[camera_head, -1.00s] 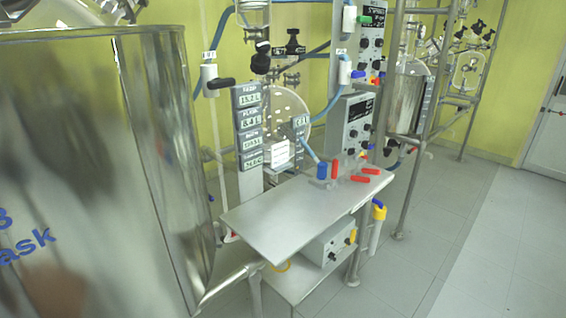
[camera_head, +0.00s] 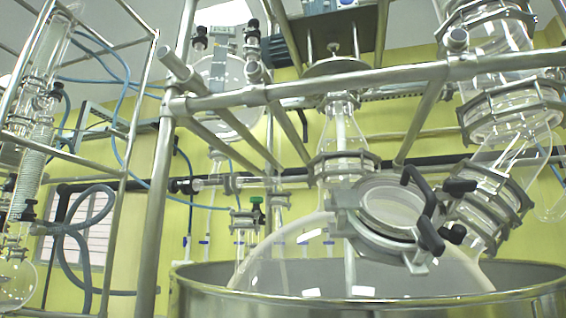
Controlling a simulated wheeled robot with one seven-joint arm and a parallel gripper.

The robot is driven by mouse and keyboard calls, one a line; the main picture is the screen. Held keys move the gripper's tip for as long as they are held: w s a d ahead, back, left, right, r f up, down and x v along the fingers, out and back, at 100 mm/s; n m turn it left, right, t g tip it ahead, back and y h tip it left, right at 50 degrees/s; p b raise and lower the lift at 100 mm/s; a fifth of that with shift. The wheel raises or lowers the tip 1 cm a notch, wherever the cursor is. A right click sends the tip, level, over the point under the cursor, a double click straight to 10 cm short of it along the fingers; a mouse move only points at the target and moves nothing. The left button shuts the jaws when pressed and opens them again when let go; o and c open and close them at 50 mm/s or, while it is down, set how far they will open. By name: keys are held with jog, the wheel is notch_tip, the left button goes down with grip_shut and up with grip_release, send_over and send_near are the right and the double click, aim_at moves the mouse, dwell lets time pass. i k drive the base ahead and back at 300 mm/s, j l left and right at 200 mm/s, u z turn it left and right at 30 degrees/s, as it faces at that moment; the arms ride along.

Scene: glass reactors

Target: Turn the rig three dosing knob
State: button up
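A large glass reactor vessel (camera_head: 290,262) sits in a steel bath (camera_head: 420,306) at the lower right. Its clamped port (camera_head: 395,215) has black handles (camera_head: 432,237). Above left, a round glass vessel (camera_head: 228,98) hangs in the frame, with small black knobs (camera_head: 253,32) at its top. No rig number is readable, and I cannot tell which knob is the rig three dosing knob. My gripper is not in view.
Steel frame tubes (camera_head: 330,84) cross in front of the glassware. Another glass rig (camera_head: 28,165) with blue hoses (camera_head: 85,215) stands at the left. A window (camera_head: 92,232) is in the yellow wall behind.

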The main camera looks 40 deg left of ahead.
aim_at(172, 189)
jog(key=u, duration=1)
jog(key=i+j+u, duration=0.1)
jog(key=i+j, duration=0.1)
jog(key=j, duration=0.05)
